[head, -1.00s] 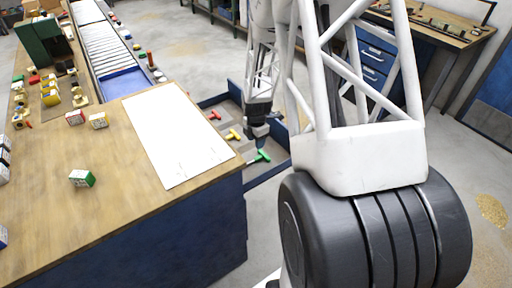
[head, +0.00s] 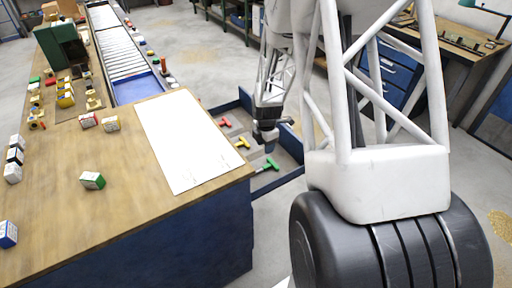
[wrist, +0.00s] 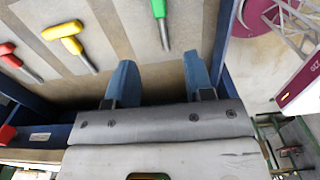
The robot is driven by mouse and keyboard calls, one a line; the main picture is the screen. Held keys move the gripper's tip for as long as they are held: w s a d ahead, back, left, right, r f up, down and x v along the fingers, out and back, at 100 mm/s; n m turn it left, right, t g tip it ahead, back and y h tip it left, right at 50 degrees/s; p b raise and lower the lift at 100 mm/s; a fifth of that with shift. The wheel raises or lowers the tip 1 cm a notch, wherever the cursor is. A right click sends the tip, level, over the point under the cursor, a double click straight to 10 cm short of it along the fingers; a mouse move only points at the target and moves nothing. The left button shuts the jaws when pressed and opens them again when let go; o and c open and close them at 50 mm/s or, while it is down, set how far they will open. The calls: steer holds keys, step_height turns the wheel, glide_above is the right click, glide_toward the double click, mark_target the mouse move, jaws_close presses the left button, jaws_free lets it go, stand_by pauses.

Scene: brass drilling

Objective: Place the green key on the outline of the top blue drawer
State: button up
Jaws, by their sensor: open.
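The green key (head: 268,164), T-shaped, lies in the open blue drawer (head: 278,182) beside the bench. In the wrist view its green handle (wrist: 158,8) is cut by the top edge, with its metal shaft pointing toward my gripper (wrist: 158,80). My gripper is open and empty, its two blue fingers apart over the drawer floor, with the shaft tip a little ahead of the gap between them. In the head view my gripper (head: 268,137) hangs just beyond the green key. Grey bands mark the drawer floor; I cannot tell which is the key's outline.
A yellow key (head: 242,142) and a red key (head: 223,122) lie in the same drawer. The drawer's blue walls stand close around my gripper. The wooden bench (head: 125,200) on the left carries a white sheet (head: 187,140) and several small boxes.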

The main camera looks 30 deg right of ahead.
steer(key=s+a+r+m+t, duration=0.1)
steer(key=s+a+r+m, duration=0.3)
steer(key=a+r, duration=0.45)
steer(key=s+a+r+m, duration=0.35)
steer(key=a+r, duration=0.25)
steer(key=r, duration=0.6)
steer(key=s+a+r+m, duration=0.5)
steer(key=s, duration=0.4)
steer(key=s+a+r+m+t, duration=0.1)
steer(key=s+a+r+m, duration=0.4)
steer(key=s, duration=0.5)
steer(key=shift+a+r+t, duration=0.3)
steer(key=shift+a+r, duration=0.05)
steer(key=shift+a, duration=0.35)
